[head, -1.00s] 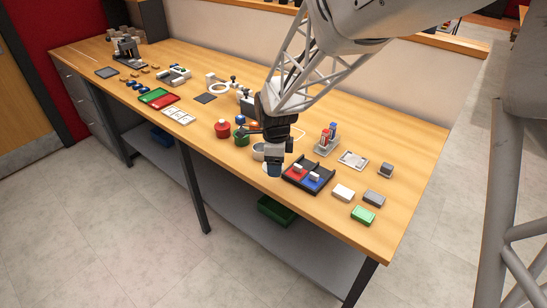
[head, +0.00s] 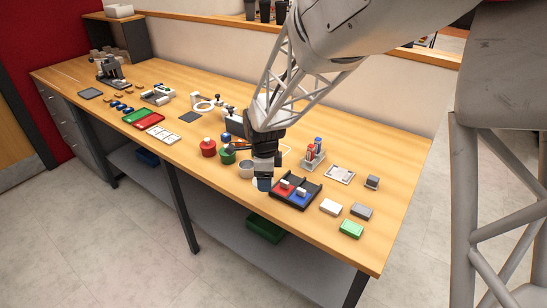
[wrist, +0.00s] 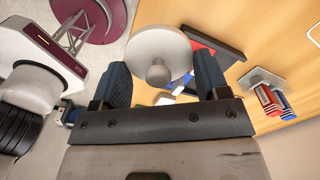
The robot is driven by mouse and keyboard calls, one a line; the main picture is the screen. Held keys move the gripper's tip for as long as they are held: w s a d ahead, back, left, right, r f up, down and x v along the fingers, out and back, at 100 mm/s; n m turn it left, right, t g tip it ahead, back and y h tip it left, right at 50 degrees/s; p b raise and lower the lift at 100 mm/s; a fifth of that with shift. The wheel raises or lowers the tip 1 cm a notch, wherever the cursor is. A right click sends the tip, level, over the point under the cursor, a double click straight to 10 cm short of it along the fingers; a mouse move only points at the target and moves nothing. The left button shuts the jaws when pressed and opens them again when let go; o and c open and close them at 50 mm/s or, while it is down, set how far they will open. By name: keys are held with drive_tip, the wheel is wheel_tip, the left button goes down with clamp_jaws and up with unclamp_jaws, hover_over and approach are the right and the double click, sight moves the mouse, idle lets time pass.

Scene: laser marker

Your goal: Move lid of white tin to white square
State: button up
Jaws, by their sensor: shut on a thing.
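My gripper (head: 264,184) hangs low over the front of the table, between the white tin and the black tray. In the wrist view its two dark blue fingers (wrist: 163,80) are closed around the knob of the round white lid (wrist: 160,38). In the head view the lid is mostly hidden by the gripper. The white tin (head: 247,169) stands just left of the gripper and looks open on top. A thin white outline (head: 289,149) on the table behind the gripper may be the white square; my arm hides part of it.
A black tray (head: 314,196) with red and blue compartments stands close right of the gripper. A red tin (head: 208,148) and a green tin (head: 227,156) stand to the left. A holder with red and blue items (head: 314,157) is behind right. White, grey and green blocks lie front right.

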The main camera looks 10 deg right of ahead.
drive_tip(key=w+d+f, duration=0.1)
drive_tip(key=w+d, duration=0.2)
drive_tip(key=w+d+f, duration=0.1)
drive_tip(key=w+d, duration=0.2)
drive_tip(key=w, duration=0.1)
drive_tip(key=w+d+f, duration=0.1)
drive_tip(key=w+d, duration=0.2)
drive_tip(key=d, duration=0.1)
drive_tip(key=shift+w, duration=0.2)
drive_tip(key=shift+w, duration=0.15)
drive_tip(key=w, duration=0.5)
drive_tip(key=w+f, duration=0.1)
drive_tip(key=w, duration=0.9)
drive_tip(key=shift+w+f, duration=0.25)
drive_tip(key=shift+w, duration=0.15)
drive_tip(key=shift+f, duration=1.75)
drive_tip(key=shift+f, duration=0.15)
drive_tip(key=o, duration=0.9)
